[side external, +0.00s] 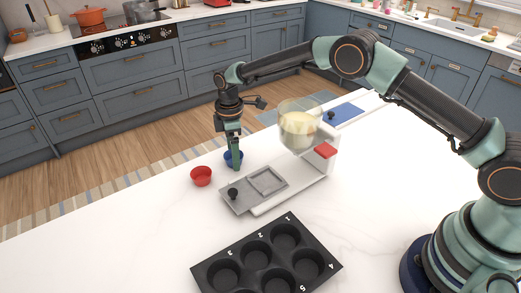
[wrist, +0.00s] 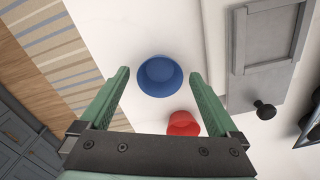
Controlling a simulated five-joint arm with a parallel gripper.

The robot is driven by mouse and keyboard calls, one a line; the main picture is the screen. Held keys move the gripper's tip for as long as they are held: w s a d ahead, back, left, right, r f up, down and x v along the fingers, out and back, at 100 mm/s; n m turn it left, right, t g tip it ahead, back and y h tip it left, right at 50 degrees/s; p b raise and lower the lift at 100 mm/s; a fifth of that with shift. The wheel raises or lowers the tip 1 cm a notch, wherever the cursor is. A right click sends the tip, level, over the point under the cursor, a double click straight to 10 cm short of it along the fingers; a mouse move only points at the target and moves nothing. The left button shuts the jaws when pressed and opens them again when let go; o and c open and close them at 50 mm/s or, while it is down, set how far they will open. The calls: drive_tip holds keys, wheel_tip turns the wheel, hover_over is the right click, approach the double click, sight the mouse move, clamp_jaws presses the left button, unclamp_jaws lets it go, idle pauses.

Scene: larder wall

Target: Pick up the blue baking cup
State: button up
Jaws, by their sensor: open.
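The blue baking cup (wrist: 160,77) stands upright on the white counter, its open top facing the wrist camera. In the side view the blue cup (side external: 228,160) is partly hidden behind my gripper (side external: 233,165). In the wrist view my gripper (wrist: 158,90) is open, with one green finger to the left of the cup and one to the right. The cup shows between and slightly beyond the fingertips. Nothing is held. I cannot tell how far the fingertips are above the counter.
A red baking cup (side external: 201,176) stands close by; it also shows in the wrist view (wrist: 184,123). A dispenser with a clear bowl (side external: 300,125) and a grey sliding plate (side external: 238,199) stands to the right. A dark numbered muffin tin (side external: 230,262) lies in front. The counter's edge is behind the cups.

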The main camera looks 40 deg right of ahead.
drive_tip(key=shift+f, duration=0.55)
drive_tip(key=c, duration=1.3)
drive_tip(key=shift+r, duration=0.1)
